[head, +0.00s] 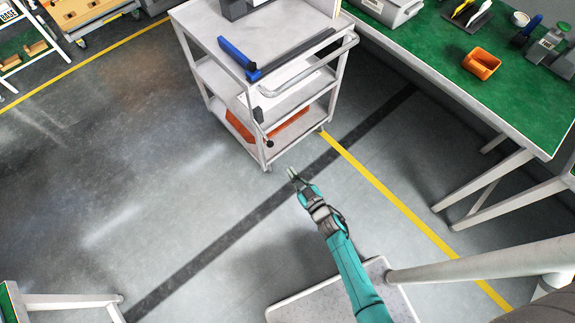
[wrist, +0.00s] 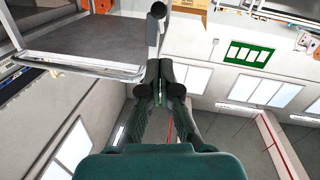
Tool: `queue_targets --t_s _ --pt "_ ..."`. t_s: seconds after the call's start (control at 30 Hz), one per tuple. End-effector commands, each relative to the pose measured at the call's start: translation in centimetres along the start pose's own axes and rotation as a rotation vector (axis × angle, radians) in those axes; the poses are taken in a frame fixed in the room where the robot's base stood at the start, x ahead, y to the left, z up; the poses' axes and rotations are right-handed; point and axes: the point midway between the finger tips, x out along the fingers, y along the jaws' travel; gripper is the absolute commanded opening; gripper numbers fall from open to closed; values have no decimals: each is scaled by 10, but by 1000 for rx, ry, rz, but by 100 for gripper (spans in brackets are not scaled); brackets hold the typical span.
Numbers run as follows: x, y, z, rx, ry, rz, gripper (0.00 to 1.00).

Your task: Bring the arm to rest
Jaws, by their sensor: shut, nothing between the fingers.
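My teal arm (head: 350,270) reaches up from the bottom of the head view over the grey floor. A shelf edge (wrist: 75,66) shows at the upper left of the wrist view, beside the fingers. I cannot tell whether the gripper touches anything.
The three-shelf trolley (head: 265,82) stands at top centre with a blue-handled tool (head: 238,58) on top. Open floor (head: 110,170) lies at left. A white table (head: 70,301) is at bottom left.

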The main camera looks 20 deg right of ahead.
Motion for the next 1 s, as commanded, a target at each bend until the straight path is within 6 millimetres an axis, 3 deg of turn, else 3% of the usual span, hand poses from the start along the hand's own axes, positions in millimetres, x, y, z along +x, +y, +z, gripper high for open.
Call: queue_targets --t_s 0.37,0.47,0.67,1.0 --pt "-7 0 0 0 1 0 0" --pt "-18 -3 -2 4 -5 7 0" --pt "-76 -15 -19 19 -26 45 0" --pt "-190 -28 -78 58 -87 113 0"
